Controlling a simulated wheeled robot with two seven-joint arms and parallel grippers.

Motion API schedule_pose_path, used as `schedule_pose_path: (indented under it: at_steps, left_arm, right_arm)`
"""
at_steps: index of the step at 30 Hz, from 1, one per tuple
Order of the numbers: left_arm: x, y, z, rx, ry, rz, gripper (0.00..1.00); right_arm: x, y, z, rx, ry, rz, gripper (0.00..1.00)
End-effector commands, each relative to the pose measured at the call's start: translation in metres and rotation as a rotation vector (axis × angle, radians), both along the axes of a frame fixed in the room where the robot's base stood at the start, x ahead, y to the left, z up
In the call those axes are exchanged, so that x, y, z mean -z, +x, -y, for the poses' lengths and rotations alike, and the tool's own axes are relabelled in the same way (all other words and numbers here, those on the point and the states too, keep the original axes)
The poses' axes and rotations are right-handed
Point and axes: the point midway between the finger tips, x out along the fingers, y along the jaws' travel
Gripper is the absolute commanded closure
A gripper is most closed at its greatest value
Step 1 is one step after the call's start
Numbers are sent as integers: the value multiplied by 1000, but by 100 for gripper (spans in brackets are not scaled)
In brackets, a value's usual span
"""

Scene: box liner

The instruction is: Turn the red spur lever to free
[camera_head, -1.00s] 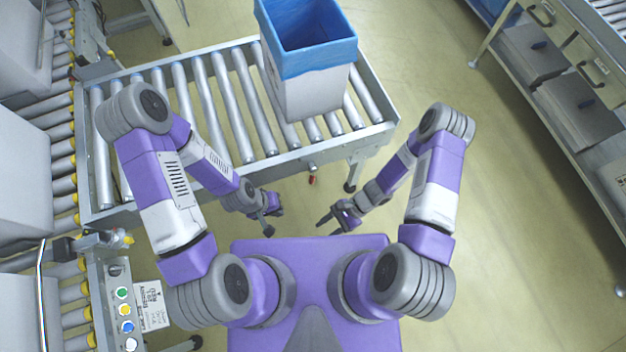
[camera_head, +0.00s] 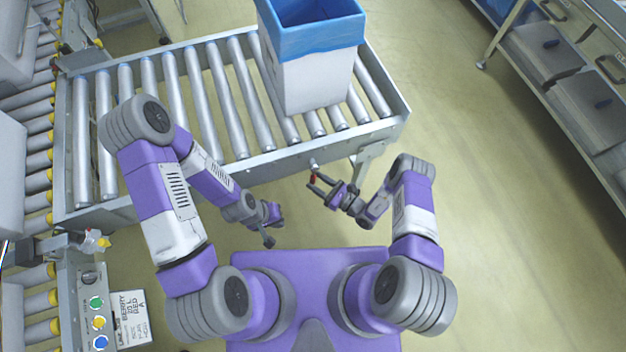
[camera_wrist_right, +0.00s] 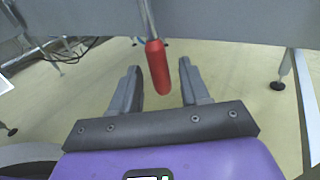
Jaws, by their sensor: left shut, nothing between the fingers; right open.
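The red spur lever (camera_head: 313,177) hangs from the front rail of the short roller conveyor. In the right wrist view its red grip (camera_wrist_right: 157,66) hangs down on a thin metal rod, tilted slightly. My right gripper (camera_head: 318,183) is open at the lever. In the right wrist view the grip shows between the two open fingers (camera_wrist_right: 160,88), with a gap on each side. My left gripper (camera_head: 270,240) is shut and empty, lower and to the left, apart from the lever.
A white box with a blue liner (camera_head: 312,80) stands on the roller conveyor (camera_head: 250,158). A control box with coloured buttons (camera_head: 90,278) and a handwritten sign (camera_head: 130,318) are at the lower left. The floor at right is clear up to a bench (camera_head: 560,100).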

Motion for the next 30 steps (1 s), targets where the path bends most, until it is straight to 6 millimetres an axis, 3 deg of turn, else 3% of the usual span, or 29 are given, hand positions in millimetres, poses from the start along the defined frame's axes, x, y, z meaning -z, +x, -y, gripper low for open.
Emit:
schedule_pose_path:
  at_steps: [6,15,24,30]
  left_arm:
    - [6,0,0,0,0,0,100]
    - [6,0,0,0,0,0,100]
    - [6,0,0,0,0,0,100]
    - [6,0,0,0,0,0,100]
  right_arm:
    - [1,13,-17,-2,-1,1,54]
    - [0,15,-19,-1,-1,-1,54]
    - [0,15,-19,-2,-1,-1,100]
    - [0,15,-19,-2,-1,-1,100]
